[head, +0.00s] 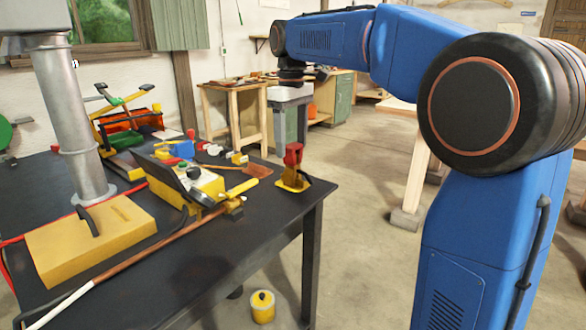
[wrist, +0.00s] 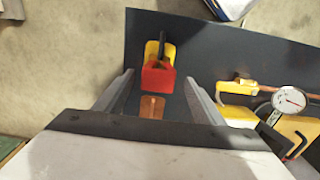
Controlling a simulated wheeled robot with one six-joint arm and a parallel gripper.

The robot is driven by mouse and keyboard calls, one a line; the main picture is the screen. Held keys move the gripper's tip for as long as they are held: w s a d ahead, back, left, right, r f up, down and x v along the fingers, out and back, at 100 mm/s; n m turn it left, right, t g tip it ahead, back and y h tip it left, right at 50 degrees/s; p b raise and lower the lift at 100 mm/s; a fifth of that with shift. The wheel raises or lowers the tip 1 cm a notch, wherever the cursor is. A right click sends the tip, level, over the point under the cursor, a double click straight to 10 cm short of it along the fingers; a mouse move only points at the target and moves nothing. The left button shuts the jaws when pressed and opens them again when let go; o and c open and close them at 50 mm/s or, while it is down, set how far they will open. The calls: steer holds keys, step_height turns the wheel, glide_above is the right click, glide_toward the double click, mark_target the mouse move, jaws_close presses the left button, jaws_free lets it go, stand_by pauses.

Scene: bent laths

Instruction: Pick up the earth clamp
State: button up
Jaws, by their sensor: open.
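The earth clamp (head: 292,168) stands at the right end of the dark table, with a red top, a brown middle and a yellow base. In the wrist view the red and yellow clamp (wrist: 158,76) shows between the two fingers, with a copper-coloured piece near it. My gripper (head: 291,138) points down above the clamp. In the wrist view my gripper (wrist: 159,84) is open, with a finger on each side of the clamp and visible gaps to both. Nothing is held.
A yellow box with a dial gauge (wrist: 289,99) lies to the right in the wrist view. On the table (head: 258,228) are a yellow case (head: 95,240), a copper rod (head: 165,240) and several small tools. A yellow tin (head: 263,307) stands on the floor. The table's right edge is close to the clamp.

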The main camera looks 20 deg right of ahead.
mark_target(293, 158)
steer(key=shift+d+f, duration=0.2)
steer(key=shift+f, duration=2.6)
steer(key=shift+c, duration=0.4)
steer(key=c, duration=1.3)
steer(key=shift+c, duration=0.2)
steer(key=shift+r, duration=0.15)
